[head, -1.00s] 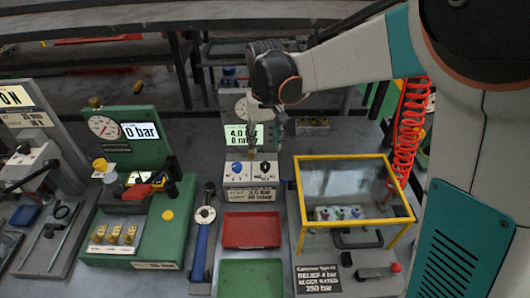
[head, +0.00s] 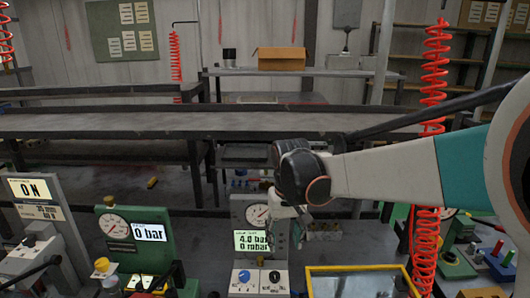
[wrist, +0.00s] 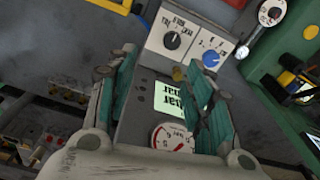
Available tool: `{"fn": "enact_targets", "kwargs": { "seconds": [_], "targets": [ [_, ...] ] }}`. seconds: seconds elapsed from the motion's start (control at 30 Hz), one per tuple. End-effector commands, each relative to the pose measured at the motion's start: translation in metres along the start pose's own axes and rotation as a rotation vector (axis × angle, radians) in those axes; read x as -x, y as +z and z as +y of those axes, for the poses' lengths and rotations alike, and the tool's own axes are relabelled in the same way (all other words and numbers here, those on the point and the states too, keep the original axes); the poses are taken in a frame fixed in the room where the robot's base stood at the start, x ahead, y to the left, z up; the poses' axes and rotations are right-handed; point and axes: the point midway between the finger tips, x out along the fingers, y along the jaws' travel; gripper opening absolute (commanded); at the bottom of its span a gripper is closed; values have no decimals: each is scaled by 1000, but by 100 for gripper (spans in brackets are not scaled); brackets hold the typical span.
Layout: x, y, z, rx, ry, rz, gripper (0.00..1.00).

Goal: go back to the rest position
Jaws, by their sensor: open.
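My gripper (head: 287,217) hangs in front of the grey gauge block in the head view, with my arm reaching in from the right. In the wrist view my gripper (wrist: 165,95) has its two teal fingers spread apart with nothing held between them. Between and beyond them shows the grey gauge block (head: 248,215) with its round dial and a lit display reading 4.0 bar, 0 mbar. Its lower panel (wrist: 190,42) has a black knob (wrist: 172,40) and a blue knob (wrist: 211,58). No contact between fingers and block can be made out.
A green block (head: 150,265) with a gauge reading 0 bar stands left, beside a grey block (head: 35,235) showing ON. A yellow-framed clear cover (head: 360,270) stands front right. A red coiled hose (head: 428,130) hangs near my arm. A long grey bench (head: 200,122) lies behind.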

Motion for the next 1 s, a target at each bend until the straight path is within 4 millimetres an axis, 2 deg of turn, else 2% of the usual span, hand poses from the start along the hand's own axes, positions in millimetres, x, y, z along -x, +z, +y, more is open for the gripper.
{"fn": "enact_targets", "kwargs": {
  "seconds": [0.03,0.1,0.3,0.5,0.73,1.0],
  "targets": [
    [8,6,14,-24,-1,31,48],
    [18,14,30,-50,-3,81,48],
    [46,51,52,-71,-3,174,48],
    [64,92,69,-89,3,258,48],
    [74,138,86,-107,14,353,48],
    [71,189,100,-127,34,460,48]
  ]
}}
